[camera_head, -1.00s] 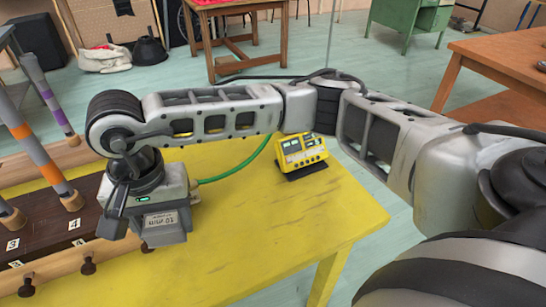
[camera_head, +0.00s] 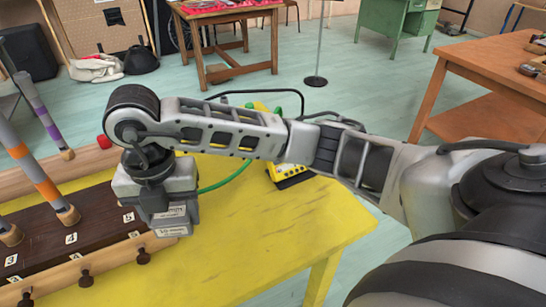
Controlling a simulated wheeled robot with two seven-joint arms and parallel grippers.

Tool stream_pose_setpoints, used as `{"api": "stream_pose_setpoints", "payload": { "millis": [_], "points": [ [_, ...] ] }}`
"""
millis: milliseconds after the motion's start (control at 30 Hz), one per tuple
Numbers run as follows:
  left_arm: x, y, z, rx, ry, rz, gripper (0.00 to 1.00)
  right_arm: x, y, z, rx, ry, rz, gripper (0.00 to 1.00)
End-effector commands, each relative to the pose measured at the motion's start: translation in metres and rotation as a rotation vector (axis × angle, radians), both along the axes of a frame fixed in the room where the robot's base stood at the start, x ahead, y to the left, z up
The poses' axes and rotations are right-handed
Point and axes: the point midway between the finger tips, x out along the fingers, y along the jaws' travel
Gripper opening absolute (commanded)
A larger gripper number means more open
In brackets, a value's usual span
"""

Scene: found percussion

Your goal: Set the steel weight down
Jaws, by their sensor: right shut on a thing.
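My right arm reaches across from the right, and its gripper (camera_head: 150,208) points down at the left, just right of the dark numbered board. It is shut on the steel weight (camera_head: 172,222), a grey block with pale labels on its front. The gripper body hides much of the weight's top and back. The weight is over the left part of the yellow table (camera_head: 245,235); I cannot tell whether its underside touches the tabletop. My left gripper is out of view.
The dark board (camera_head: 100,215) with number labels lies between wooden rails with pegs (camera_head: 143,256); striped sticks (camera_head: 38,178) stand by it. A yellow device (camera_head: 290,175) with a green cable (camera_head: 225,180) sits behind my arm. The table's middle and front are clear.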

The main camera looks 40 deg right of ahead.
Motion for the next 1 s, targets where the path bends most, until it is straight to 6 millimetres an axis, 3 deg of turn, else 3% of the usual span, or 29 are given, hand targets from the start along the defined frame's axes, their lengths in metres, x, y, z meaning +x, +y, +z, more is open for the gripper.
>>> {"api": "stream_pose_setpoints", "payload": {
  "millis": [100,333,533,767,867,1000],
  "points": [
    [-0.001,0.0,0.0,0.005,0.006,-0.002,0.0,0.001,-0.006,0.002,0.003,0.005,-0.343,0.24],
    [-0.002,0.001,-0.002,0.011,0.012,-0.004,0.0,0.002,-0.013,0.003,-0.002,0.011,-0.759,0.24],
    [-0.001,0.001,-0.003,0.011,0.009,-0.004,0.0,0.003,-0.031,-0.006,-0.004,0.015,-0.854,0.24],
    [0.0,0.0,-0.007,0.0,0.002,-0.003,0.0,0.006,-0.086,-0.032,-0.007,0.015,-0.853,0.24],
    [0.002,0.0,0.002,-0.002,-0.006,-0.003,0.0,0.008,-0.112,-0.04,-0.01,0.012,-0.853,0.24],
    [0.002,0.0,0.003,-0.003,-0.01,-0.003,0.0,0.01,-0.131,-0.068,-0.008,0.015,-0.849,0.24]
  ]
}}
